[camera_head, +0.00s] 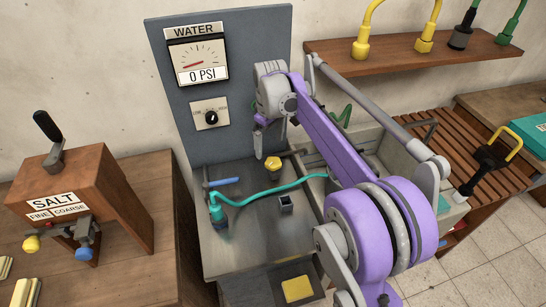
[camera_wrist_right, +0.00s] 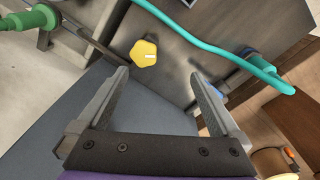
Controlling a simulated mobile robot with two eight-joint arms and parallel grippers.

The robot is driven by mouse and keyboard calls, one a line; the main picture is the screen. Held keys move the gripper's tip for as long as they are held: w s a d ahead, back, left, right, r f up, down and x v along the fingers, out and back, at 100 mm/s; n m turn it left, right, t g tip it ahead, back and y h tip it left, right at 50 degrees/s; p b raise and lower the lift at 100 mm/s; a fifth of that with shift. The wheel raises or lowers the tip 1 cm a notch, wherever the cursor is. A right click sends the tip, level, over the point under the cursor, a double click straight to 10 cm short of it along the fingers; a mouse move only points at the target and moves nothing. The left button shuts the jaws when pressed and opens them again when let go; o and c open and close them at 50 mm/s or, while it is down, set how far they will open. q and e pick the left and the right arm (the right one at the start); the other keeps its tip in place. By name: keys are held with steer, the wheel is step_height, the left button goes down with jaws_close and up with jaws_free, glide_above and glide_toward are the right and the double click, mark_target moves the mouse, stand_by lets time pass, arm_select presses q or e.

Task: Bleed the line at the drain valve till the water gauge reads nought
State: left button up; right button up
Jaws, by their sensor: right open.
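The water gauge (camera_head: 196,58) on the grey panel has a red needle, and its plate reads 0 PSI. A yellow five-sided knob (camera_head: 272,163) sits on the metal bench below; no label shows whether it is the drain valve. My right gripper (camera_head: 259,150) points down, just left of this knob. In the right wrist view, its jaws (camera_wrist_right: 158,76) are open and empty, with the yellow knob (camera_wrist_right: 143,53) beyond the fingertips, apart from them. A blue lever (camera_head: 223,182) and a teal hose (camera_head: 262,193) are on the bench. My left gripper is not in view.
A black dial (camera_head: 210,117) is on the panel below the gauge. A wooden salt box (camera_head: 70,185) stands on the left table. A sink (camera_head: 372,143) lies behind my right arm. Hose fittings (camera_head: 424,38) stand on the shelf. A yellow pad (camera_head: 297,289) lies at the front.

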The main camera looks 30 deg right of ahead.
mark_target(273, 162)
steer(key=shift+n+g, duration=0.3)
steer(key=shift+g, duration=0.1)
steer(key=w+d+f, duration=0.1)
steer(key=f, duration=0.3)
steer(key=w+d+f, duration=0.1)
steer(key=f, duration=0.2)
steer(key=w+d+f, duration=0.1)
steer(key=f, duration=0.3)
steer(key=shift+f, duration=0.3)
steer(key=c, duration=1.3)
steer(key=shift+c, duration=0.2)
